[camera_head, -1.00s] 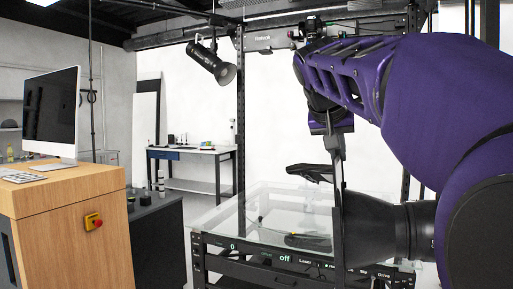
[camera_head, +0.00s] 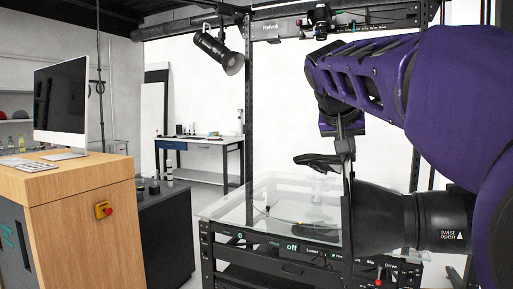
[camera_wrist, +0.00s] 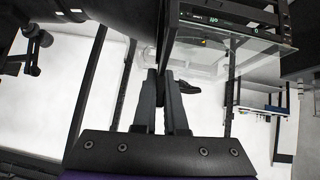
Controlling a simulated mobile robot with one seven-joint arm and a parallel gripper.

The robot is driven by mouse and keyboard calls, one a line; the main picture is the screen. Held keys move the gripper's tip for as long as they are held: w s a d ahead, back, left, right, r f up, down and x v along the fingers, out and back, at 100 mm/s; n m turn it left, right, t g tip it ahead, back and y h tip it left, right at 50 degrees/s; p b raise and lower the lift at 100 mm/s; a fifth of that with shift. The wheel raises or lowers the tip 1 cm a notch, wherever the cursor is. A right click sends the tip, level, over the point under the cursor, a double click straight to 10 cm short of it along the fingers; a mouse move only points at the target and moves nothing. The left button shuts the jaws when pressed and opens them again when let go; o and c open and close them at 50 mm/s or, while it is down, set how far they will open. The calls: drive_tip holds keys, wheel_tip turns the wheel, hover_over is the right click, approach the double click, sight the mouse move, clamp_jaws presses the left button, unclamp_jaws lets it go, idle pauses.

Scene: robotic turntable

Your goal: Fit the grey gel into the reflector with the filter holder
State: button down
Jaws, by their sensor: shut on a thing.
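My gripper (camera_head: 343,142) is shut on the top of a thin dark upright plate (camera_head: 347,215), which looks like the filter holder seen edge-on. It also runs up from my fingertips (camera_wrist: 161,78) in the wrist view. The black reflector (camera_head: 382,216) lies on its side with its wide mouth to the left. The plate stands upright right at that mouth; I cannot tell whether it touches or is seated. The reflector also shows dark at the top of the wrist view (camera_wrist: 115,14). I cannot make out the grey gel apart from the holder.
A glass-topped turntable (camera_head: 235,210) stands behind and left of the plate. A dark flat thing (camera_head: 318,161) is behind my gripper. A lamp (camera_head: 220,52) hangs from the rig. A wooden desk with a monitor (camera_head: 60,110) is at left.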

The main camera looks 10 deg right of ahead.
sight(349, 171)
drive_tip(key=shift+s+d+f, duration=0.1)
drive_tip(key=shift+f, duration=0.85)
drive_tip(key=shift+s+d+f, duration=0.1)
drive_tip(key=shift+f, duration=0.8)
drive_tip(key=c, duration=0.9)
unclamp_jaws()
drive_tip(key=shift+a+f, duration=0.1)
drive_tip(key=shift+f, duration=0.05)
drive_tip(key=shift+s+f, duration=0.1)
drive_tip(key=shift+d, duration=0.2)
